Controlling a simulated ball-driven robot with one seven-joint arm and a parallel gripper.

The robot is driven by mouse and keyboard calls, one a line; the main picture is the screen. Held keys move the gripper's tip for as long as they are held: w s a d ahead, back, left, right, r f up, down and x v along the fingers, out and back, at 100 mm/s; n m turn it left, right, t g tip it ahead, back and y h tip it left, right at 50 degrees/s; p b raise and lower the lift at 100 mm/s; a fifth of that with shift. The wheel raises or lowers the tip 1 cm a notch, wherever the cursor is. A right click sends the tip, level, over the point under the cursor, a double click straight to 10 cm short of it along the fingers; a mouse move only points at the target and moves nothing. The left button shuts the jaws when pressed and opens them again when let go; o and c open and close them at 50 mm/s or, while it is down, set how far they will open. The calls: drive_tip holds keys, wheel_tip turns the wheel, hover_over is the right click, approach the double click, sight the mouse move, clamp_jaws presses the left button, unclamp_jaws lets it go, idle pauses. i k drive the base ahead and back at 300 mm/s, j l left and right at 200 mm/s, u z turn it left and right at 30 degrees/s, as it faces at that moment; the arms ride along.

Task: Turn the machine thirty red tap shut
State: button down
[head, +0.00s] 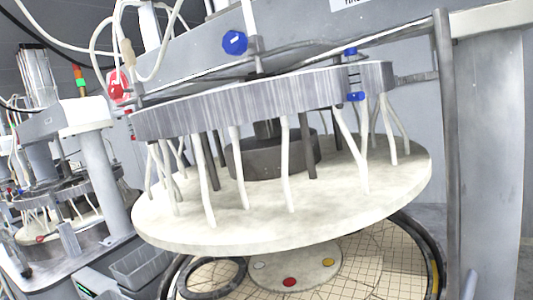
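A red tap handle (118,86) shows at the upper left of the near machine, above the left rim of its ribbed grey ring. Pale tubing and a white fitting stand close beside it. I cannot tell from this view whether the tap is open or shut. The machine's number does not show; only the lower edge of a white label (348,4) is in the frame, at the top. My gripper is not in this view.
Blue taps (235,42) (354,97) sit right of the red one. The pale round platen (290,205) hangs below the ring (260,100) on white legs. A grey post (447,150) stands at right. A second machine (60,120) and grey bins (140,265) are left.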

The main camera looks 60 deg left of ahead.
sight(115, 91)
drive_tip(key=u, duration=1.6)
